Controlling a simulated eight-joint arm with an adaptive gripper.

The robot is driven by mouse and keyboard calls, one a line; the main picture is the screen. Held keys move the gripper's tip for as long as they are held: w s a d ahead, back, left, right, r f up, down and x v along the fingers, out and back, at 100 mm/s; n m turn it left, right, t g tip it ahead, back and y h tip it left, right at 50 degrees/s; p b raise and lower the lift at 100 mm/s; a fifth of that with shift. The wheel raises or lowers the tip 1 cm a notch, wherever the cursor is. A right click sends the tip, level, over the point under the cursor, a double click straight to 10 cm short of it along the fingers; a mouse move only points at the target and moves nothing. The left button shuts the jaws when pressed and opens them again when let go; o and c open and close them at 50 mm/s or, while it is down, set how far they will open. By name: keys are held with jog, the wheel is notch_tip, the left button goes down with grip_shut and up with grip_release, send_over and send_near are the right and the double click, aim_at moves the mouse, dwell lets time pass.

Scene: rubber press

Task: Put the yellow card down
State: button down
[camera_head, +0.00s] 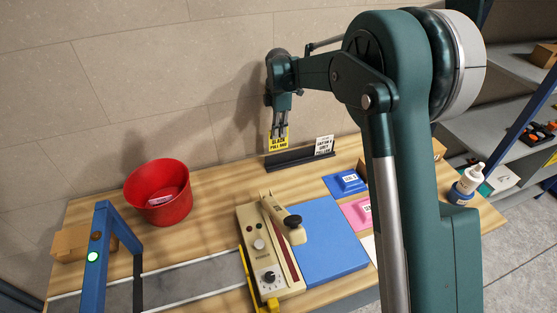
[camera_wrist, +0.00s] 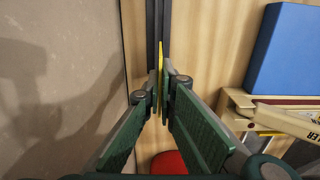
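The yellow card (camera_head: 278,144), with black print, is upright between the fingers of my gripper (camera_head: 280,128). In the wrist view the card shows as a thin yellow edge (camera_wrist: 160,65) between the two fingertips (camera_wrist: 160,88), which are closed on it. The card's lower edge is at the left part of the black card rail (camera_head: 298,159); I cannot tell whether it touches the rail or is in its slot. The rail also shows in the wrist view (camera_wrist: 158,22), running away from the fingers. A white card (camera_head: 324,145) stands upright at the rail's right end.
The rail lies at the back of the wooden table by the wall. A red bucket (camera_head: 160,195) stands to the left. A cream press (camera_head: 270,245) and blue mat (camera_head: 325,240) are in front, with blue (camera_head: 347,183) and pink (camera_head: 360,212) pads to the right.

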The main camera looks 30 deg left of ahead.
aim_at(278, 143)
jog(key=shift+f, duration=2.95)
jog(key=shift+f, duration=0.15)
jog(key=shift+f, duration=1.7)
jog(key=shift+f, duration=0.2)
jog(key=c, duration=2.7)
grip_release()
jog(key=shift+r+p, duration=0.2)
jog(key=shift+p, duration=0.1)
notch_tip(278, 143, up, 12)
jog(key=shift+b, duration=0.3)
